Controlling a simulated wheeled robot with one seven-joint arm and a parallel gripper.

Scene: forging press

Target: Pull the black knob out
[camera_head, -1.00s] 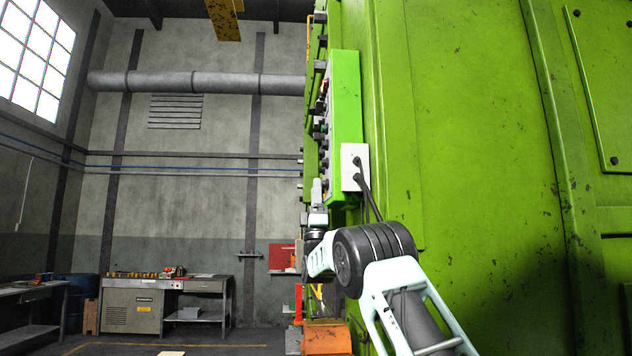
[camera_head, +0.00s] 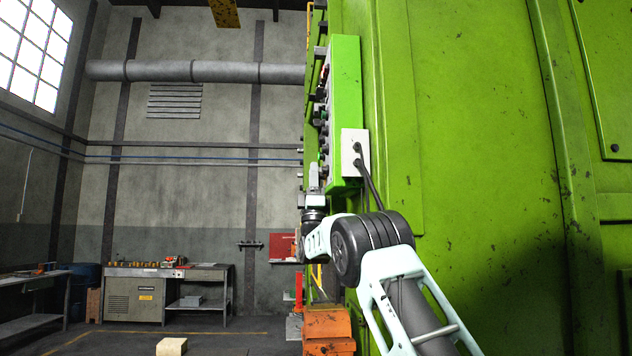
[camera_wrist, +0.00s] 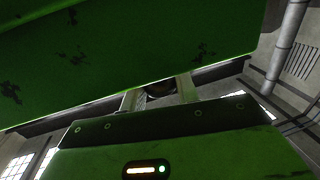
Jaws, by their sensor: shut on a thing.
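My gripper (camera_head: 314,180) is at the lower left of the green control panel (camera_head: 346,100), seen edge-on in the head view. In the wrist view, the two pale fingers of my gripper (camera_wrist: 160,94) stand either side of a dark round thing, which looks like the black knob (camera_wrist: 160,89). The jaws are shut on it. Only a small part of the knob shows between the green surfaces, and I cannot tell how far out it is. In the head view I cannot make this knob out.
Other dark knobs and buttons line the panel face above my gripper. A white box (camera_head: 354,153) with black cables is on the panel's side. The big green press (camera_head: 470,120) fills the right.

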